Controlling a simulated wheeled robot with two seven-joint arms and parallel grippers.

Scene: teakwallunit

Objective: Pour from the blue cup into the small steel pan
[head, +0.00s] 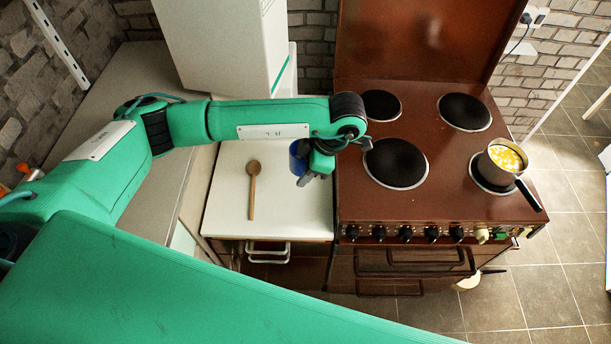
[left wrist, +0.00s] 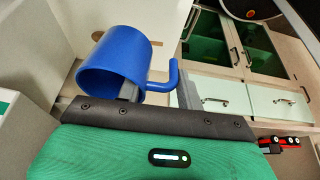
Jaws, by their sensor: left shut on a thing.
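The blue cup (head: 299,157) is held by my left gripper (head: 312,170) above the right edge of the white counter, beside the stove. In the left wrist view the cup (left wrist: 115,63) looks tilted, with its open mouth towards the lower left and its handle to the right. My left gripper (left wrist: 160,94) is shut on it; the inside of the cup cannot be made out. The small steel pan (head: 502,158) stands on the front right hotplate, well to the right of the cup. It holds yellow and white contents, and its dark handle points to the front right.
A wooden spoon (head: 253,190) lies on the white counter (head: 300,212). The brown stove (head: 435,185) has several dark hotplates, free apart from the pan's. A tall white cabinet (head: 215,50) stands behind my left arm.

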